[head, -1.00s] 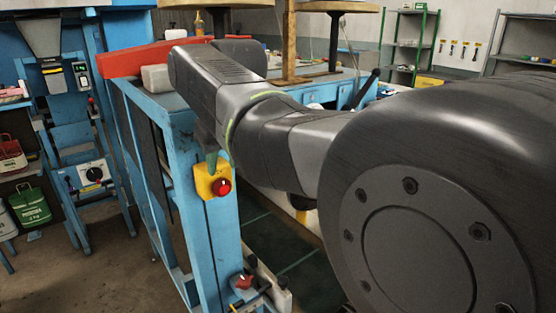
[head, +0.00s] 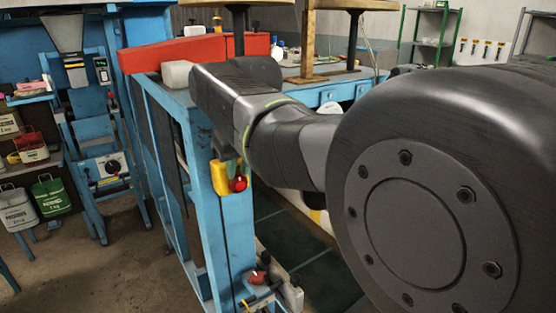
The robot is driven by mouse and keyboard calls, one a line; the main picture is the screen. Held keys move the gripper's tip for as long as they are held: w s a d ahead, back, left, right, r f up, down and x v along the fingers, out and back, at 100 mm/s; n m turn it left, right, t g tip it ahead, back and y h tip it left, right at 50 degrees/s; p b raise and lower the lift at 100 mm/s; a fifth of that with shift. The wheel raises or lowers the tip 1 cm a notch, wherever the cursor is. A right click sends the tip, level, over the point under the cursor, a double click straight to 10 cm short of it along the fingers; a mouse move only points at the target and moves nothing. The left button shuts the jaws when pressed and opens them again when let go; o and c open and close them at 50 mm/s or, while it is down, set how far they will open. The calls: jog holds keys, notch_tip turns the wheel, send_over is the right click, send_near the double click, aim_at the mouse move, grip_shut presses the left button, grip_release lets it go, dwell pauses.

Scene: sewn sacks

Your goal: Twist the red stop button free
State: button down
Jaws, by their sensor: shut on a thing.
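The red stop button (head: 239,185) sits on a yellow housing (head: 219,178) on the upright blue post of the machine frame. My gripper (head: 234,171) reaches down to it from above, with the grey arm behind. The far finger is not clearly seen.
A blue frame (head: 231,240) carries the housing, with a red beam (head: 195,52) and a pale block (head: 177,74) on top. Bare floor (head: 95,260) lies open at left.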

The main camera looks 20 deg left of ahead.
jog(key=shift+d+f, duration=0.1)
jog(key=shift+f, duration=0.2)
jog(key=shift+w+d+m+g+y+p, duration=0.4)
jog(key=shift+g+y+p, duration=0.4)
jog(key=shift+g+p, duration=0.25)
jog(key=shift+w+d+f+m+g+y+p, duration=0.15)
jog(key=shift+w+d+f+g+y+p, duration=0.05)
jog(key=shift+g+y, duration=0.3)
jog(key=shift+w+d+f+m+g+y+p, duration=0.1)
jog(key=shift+w+d+f+g+y+p, duration=0.1)
jog(key=shift+g+y, duration=0.35)
jog(key=shift+w+d+f+m+g+y+p, duration=0.15)
jog(key=shift+g+y+p, duration=0.05)
jog(key=shift+g+y, duration=0.3)
